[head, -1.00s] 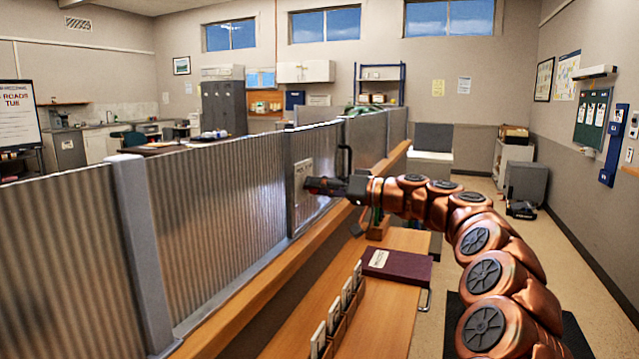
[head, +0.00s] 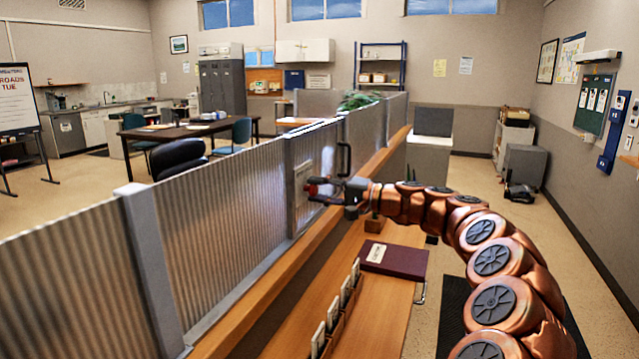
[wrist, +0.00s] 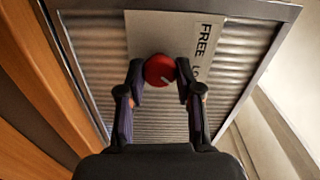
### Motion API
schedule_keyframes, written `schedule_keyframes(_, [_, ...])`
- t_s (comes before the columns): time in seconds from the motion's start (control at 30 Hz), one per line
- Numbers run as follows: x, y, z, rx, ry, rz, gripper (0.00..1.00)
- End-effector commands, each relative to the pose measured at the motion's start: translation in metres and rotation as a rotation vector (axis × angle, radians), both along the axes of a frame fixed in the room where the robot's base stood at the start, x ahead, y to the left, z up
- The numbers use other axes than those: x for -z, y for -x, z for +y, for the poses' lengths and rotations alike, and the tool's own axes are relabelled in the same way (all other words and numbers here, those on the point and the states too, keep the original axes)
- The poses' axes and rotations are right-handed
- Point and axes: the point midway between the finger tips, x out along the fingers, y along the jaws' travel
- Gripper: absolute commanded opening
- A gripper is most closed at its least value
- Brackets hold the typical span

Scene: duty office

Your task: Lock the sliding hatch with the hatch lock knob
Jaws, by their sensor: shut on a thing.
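The red round lock knob (wrist: 160,70) sits on a pale label plate (wrist: 150,30) on corrugated metal. Its short white mark points to the lower right in the wrist view. The plate reads "FREE" and a partly hidden word starting "LO". My gripper (wrist: 159,72) has a fingertip on each side of the knob and is shut on it. In the head view, my gripper (head: 316,187) reaches left to the plate (head: 301,182), and a little red shows between its fingers. The corrugated hatch screen (head: 220,200) runs along the counter. A dark handle (head: 343,160) stands beyond the plate.
The wooden counter (head: 390,306) below my arm holds a dark red binder (head: 395,259) and a rack of cards (head: 340,310). A wooden ledge (head: 275,295) runs along the screen. Open floor lies to the right (head: 600,270).

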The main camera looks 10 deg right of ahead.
Motion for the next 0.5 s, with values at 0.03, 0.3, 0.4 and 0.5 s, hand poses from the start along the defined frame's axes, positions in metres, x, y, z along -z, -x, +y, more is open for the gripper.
schedule_keyframes(0.03, [-0.0019, -0.0001, -0.0004, 0.001, -0.013, 0.018, 0.0])
schedule_keyframes(0.3, [0.0, -0.0003, -0.0006, 0.002, -0.053, 0.073, 0.0])
schedule_keyframes(0.4, [0.0004, -0.0003, -0.0007, 0.002, -0.058, 0.08, 0.0])
schedule_keyframes(0.5, [0.0007, -0.0002, -0.0008, 0.002, -0.06, 0.082, 0.0])
